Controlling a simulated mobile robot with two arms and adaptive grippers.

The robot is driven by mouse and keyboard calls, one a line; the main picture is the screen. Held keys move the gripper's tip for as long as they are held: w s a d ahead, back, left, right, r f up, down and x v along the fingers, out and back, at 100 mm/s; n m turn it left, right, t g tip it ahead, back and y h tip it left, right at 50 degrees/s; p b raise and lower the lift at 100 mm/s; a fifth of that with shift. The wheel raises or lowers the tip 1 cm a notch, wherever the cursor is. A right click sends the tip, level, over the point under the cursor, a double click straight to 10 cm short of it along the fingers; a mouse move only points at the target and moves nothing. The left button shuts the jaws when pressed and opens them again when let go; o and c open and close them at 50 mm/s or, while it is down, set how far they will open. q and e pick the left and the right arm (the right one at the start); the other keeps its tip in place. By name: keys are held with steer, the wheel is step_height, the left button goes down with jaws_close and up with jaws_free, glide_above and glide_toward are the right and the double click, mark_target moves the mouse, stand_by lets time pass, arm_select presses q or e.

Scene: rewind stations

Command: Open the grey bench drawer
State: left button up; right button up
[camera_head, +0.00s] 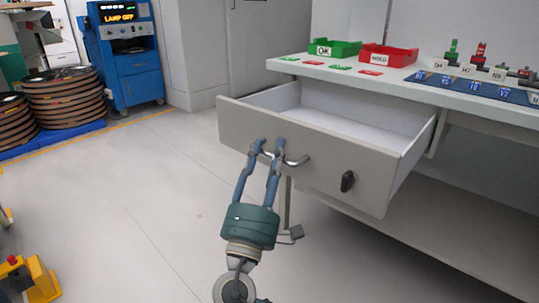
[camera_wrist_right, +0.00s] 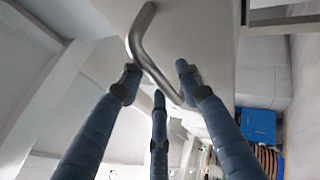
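The grey bench drawer (camera_head: 310,157) is pulled well out from under the bench top, and its empty white inside shows. Its bent metal handle (camera_head: 297,161) is on the front panel; it also shows in the right wrist view (camera_wrist_right: 148,48). In the right wrist view, two fingers lie at either side of the bar and a third behind, so the exact contact is partly hidden. A black knob (camera_head: 347,181) sits right of the handle. My left gripper is not in view.
The bench top (camera_head: 440,92) carries a green OK bin (camera_head: 335,48), a red bin (camera_head: 388,56) and labelled holders at the right. A blue cabinet (camera_head: 130,75) and stacked reels (camera_head: 66,97) stand back left. The floor left of the drawer is clear.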

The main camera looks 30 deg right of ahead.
steer(key=v, duration=1.2)
stand_by(0.3)
